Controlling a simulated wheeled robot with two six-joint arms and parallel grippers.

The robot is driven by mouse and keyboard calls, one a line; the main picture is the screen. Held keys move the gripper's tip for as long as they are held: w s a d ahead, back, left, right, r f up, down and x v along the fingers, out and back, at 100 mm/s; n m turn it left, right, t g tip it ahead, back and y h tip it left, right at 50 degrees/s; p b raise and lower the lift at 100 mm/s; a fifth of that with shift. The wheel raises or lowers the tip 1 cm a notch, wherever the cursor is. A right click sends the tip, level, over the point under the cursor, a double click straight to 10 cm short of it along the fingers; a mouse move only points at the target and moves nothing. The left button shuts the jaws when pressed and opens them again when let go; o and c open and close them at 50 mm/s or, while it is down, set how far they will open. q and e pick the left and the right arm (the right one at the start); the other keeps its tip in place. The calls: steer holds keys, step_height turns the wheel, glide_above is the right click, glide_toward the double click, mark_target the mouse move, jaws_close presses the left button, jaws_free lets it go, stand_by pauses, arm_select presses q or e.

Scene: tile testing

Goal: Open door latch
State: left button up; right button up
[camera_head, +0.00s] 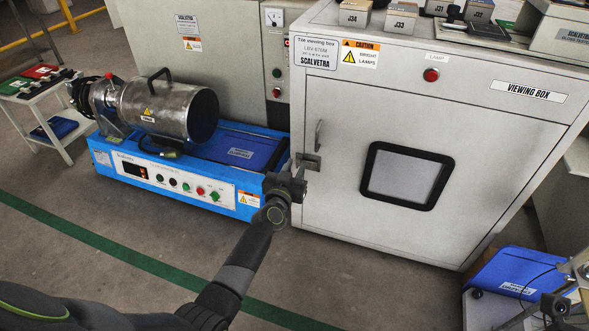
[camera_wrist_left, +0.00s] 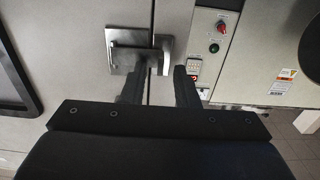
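The door latch (camera_head: 308,161) is a small metal plate with a bar at the left edge of the grey viewing box door (camera_head: 335,205). The door looks shut. In the left wrist view the latch (camera_wrist_left: 126,46) lies just beyond the fingers, across a vertical seam. My left gripper (camera_head: 290,176) is beside the latch in the head view. My right gripper is not in view.
A vertical handle (camera_head: 318,134) sits above the latch. A blue machine (camera_head: 180,187) with a metal drum (camera_head: 175,107) stands left of the box. Labelled blocks (camera_head: 400,18) lie on the box top. A blue case (camera_head: 515,272) is at the lower right. Floor before the door is clear.

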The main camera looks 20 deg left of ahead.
arm_select(q)
jaws_close()
